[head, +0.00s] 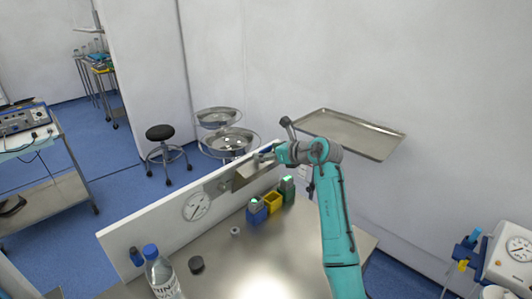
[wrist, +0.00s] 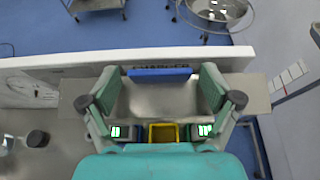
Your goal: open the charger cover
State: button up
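The charger cover is a grey metal plate (head: 248,173) at the top of the white panel, raised above the charger slots and tilted. In the wrist view the plate (wrist: 165,100) lies between my fingers, with a blue handle bar (wrist: 160,74) along its far edge. The word CHARGER is partly visible behind the bar. My gripper (wrist: 157,82) has its fingers wide apart, one near each end of the bar; I see no clear contact. In the head view my gripper (head: 268,157) is at the plate's right end. The charger slots (head: 271,204) below are uncovered.
A white panel (head: 150,226) with a gauge (head: 196,206) runs along the metal table (head: 225,262). A bottle (head: 160,274) and a black knob (head: 196,264) stand at front left. A metal tray (head: 350,135) is behind my arm.

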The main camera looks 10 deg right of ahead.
jog(key=v, duration=1.1)
jog(key=shift+s, duration=0.15)
jog(key=s+a+f+m+y, duration=0.2)
jog(key=s+a+f+y, duration=0.3)
jog(key=s+a+f, duration=0.45)
jog(key=s+a+f+m+t+y, duration=0.1)
jog(key=s+a+f+m+y, duration=0.15)
jog(key=s, duration=0.45)
jog(key=s+a+f+m+t+y, duration=0.1)
jog(key=s+a+m+t, duration=0.2)
jog(key=s, duration=0.5)
jog(key=s+d+f+m+h, duration=0.3)
jog(key=s+m+h, duration=0.2)
jog(key=s+m, duration=0.6)
jog(key=s+d+f+m+h, duration=0.3)
jog(key=s+m+h, duration=0.2)
jog(key=s+m, duration=0.7)
jog(key=s+d+f+m+h, duration=0.2)
jog(key=s+m+h, duration=0.3)
jog(key=s+m, duration=0.7)
jog(key=shift+s+d+f+g+h, duration=0.35)
jog(key=shift+s+d+f+g, duration=0.05)
jog(key=shift+s+f, duration=0.45)
